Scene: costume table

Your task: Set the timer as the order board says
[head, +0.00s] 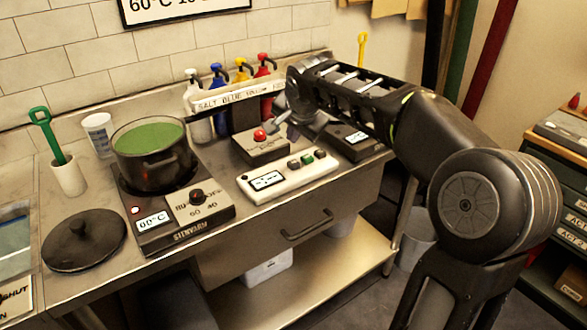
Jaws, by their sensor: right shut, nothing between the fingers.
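The timer is probably the long white box (290,177) at the counter's front edge. It has a small display at its left and a row of small buttons, one of them green; the display is too small to read. The order board (185,8) on the wall is cut off by the top edge; only "60°C 10" can be partly read. My right gripper (281,127) is shut and empty, above and behind the white box, near a box with a red button (262,147). I cannot tell whether it touches that box. My left gripper is out of view.
A pot of green liquid (150,150) stands on a hot plate (185,215). A black lid (84,240) lies at left. Pump bottles (220,95) stand behind a labelled rail. Another device with a display (357,140) sits to the right, partly under my right arm.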

